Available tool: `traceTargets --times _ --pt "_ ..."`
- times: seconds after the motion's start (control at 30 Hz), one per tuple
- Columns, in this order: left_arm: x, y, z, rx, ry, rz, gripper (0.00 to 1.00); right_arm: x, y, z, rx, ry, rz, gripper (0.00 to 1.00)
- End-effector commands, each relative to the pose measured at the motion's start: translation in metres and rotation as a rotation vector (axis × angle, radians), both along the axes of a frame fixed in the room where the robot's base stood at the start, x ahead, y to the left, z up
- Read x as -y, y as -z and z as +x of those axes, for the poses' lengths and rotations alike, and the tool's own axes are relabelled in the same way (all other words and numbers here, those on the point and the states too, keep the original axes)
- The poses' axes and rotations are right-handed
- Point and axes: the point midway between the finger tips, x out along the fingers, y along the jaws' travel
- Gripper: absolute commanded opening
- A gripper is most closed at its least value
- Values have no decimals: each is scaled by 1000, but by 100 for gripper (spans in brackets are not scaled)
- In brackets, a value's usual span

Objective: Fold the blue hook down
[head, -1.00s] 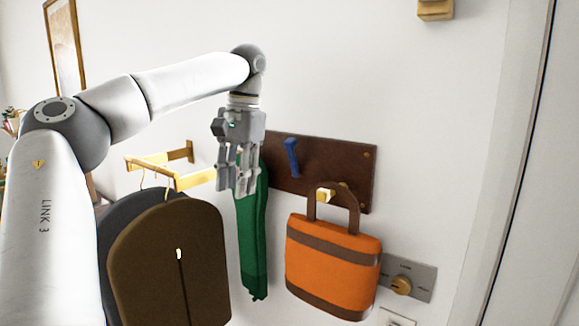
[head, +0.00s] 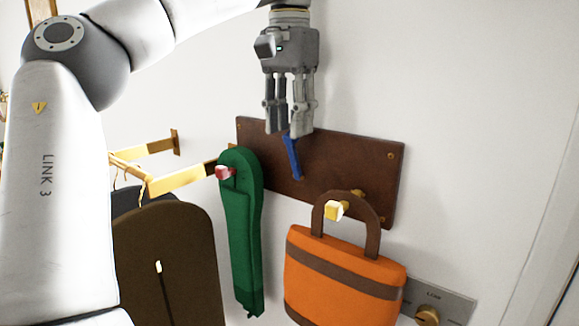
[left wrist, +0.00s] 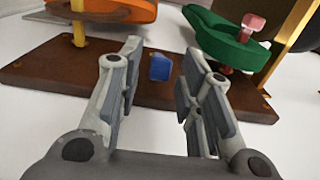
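The blue hook (head: 292,158) is on the dark brown wall board (head: 340,170), between a red hook and a yellow hook. It stands upright and slightly tilted in the head view. My left gripper (head: 289,133) points down just above it, and its fingertips overlap the hook's top in the picture. In the left wrist view the hook (left wrist: 161,67) shows between my open fingers (left wrist: 157,90), beyond their tips, with clear gaps on both sides. My right gripper is not in view.
A green strap-like item (head: 241,230) hangs on the red hook (head: 224,172) at left. An orange bag (head: 340,275) hangs on the yellow hook (head: 335,210) at right. A gold rail (head: 180,180) with dark garments (head: 165,260) stands further left. A knob panel (head: 440,302) is at lower right.

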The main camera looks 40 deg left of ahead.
Motion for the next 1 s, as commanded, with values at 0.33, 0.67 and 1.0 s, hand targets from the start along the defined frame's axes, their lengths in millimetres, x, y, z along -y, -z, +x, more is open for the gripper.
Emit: traceTargets --times 0.33,0.67,1.0 --pt "0 59 -1 -3 0 -2 34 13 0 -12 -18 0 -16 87" --pt "0 88 -1 -2 -1 -2 34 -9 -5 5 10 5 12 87" --pt "0 90 0 -1 -2 -1 29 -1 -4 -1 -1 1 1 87"
